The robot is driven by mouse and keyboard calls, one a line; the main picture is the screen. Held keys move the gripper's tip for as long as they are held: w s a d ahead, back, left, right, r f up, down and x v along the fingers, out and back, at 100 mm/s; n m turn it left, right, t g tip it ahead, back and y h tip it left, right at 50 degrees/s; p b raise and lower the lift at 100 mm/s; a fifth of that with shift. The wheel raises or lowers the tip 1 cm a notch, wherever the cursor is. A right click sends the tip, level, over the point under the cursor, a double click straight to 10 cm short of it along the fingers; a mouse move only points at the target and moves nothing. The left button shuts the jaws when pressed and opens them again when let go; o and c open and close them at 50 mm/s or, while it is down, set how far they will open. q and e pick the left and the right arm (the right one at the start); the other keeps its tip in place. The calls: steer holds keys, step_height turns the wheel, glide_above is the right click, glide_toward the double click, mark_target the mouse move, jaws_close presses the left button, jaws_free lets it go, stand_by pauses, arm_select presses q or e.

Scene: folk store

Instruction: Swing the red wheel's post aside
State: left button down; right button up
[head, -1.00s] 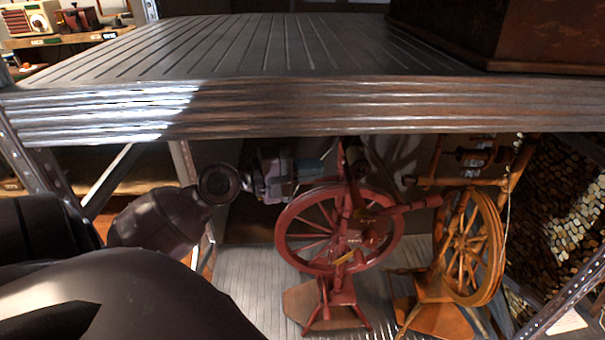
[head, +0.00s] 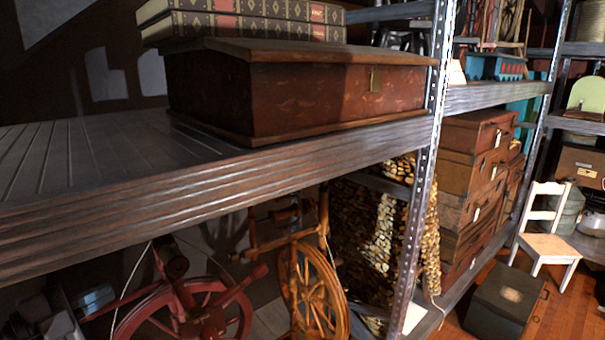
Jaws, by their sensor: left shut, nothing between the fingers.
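The red spinning wheel (head: 140,318) stands under the shelf at the lower left, its lower part cut off by the frame. Its red post with a dark rounded end (head: 172,260) rises above the rim, and a red arm reaches right from it. My left gripper (head: 97,298) is at the lower left edge, under the shelf and left of the post. It is shut and empty, in shadow, and its fingertips look apart from the post. My right gripper is not in view.
An orange-brown spinning wheel (head: 338,290) stands close on the right. A slotted metal upright (head: 421,190) is further right. A wooden box (head: 300,98) with books (head: 250,27) sits on the shelf.

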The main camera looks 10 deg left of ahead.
arm_select(q)
step_height(320, 180, down, 18)
steer(key=a+r+n+g+y, duration=0.15)
steer(key=n+y, duration=0.45)
steer(key=n, duration=0.7)
steer(key=s+d+f+n+g, duration=0.1)
steer(key=s+d+f+n, duration=0.1)
steer(key=s+d+f, duration=0.4)
steer(key=s+d+f+n+g+y, duration=0.1)
steer(key=s+d+f, duration=0.4)
steer(key=f, duration=0.7)
steer(key=shift+s+d+f+n+g+y, duration=0.15)
steer(key=shift+s+d+n+g+y, duration=0.2)
steer(key=shift+d+n+g, duration=0.3)
